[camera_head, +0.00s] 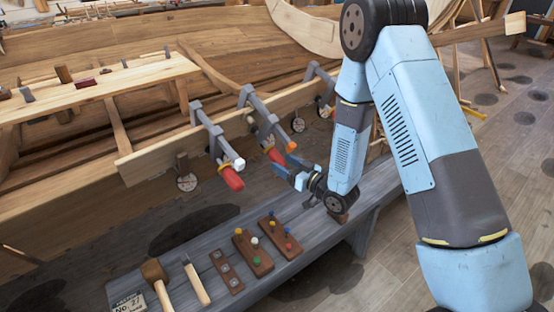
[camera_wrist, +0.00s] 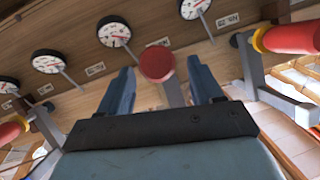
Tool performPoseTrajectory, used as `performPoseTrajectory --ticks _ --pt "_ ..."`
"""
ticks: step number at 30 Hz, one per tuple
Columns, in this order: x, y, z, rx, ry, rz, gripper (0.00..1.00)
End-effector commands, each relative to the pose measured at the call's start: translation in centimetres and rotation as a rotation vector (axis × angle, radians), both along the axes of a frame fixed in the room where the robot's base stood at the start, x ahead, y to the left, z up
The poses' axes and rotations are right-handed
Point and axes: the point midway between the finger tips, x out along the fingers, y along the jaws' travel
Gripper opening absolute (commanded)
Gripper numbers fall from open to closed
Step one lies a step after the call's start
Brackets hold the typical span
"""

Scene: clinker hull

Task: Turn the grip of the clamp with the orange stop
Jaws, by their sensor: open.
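The clamp with the orange stop (camera_head: 291,146) sits on the plank edge, its red grip (camera_head: 276,156) pointing down toward the bench side. My gripper (camera_head: 284,172) is open close to that grip's lower end. In the wrist view my two fingers (camera_wrist: 162,85) stand apart, with the round end of a red grip (camera_wrist: 157,63) seen between them, toward the tips. It appears to be the same grip; no orange stop shows in that view. I cannot tell whether the fingers reach around it or touch it.
A clamp with a white stop (camera_head: 240,163) stands to the left; another clamp (camera_head: 325,110) is partly behind my arm. Red grips flank my fingers in the wrist view, left (camera_wrist: 12,130) and right (camera_wrist: 290,38). The grey bench (camera_head: 330,235) holds a mallet (camera_head: 155,275) and peg blocks (camera_head: 252,252).

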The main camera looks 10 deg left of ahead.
Motion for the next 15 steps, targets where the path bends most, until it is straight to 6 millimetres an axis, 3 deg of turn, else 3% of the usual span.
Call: performPoseTrajectory --ticks 6,15 --pt "1.5 2.8 0.0 0.001 -0.001 0.001 0.65" --pt "2.2 4.1 0.0 0.000 0.001 0.000 0.65"
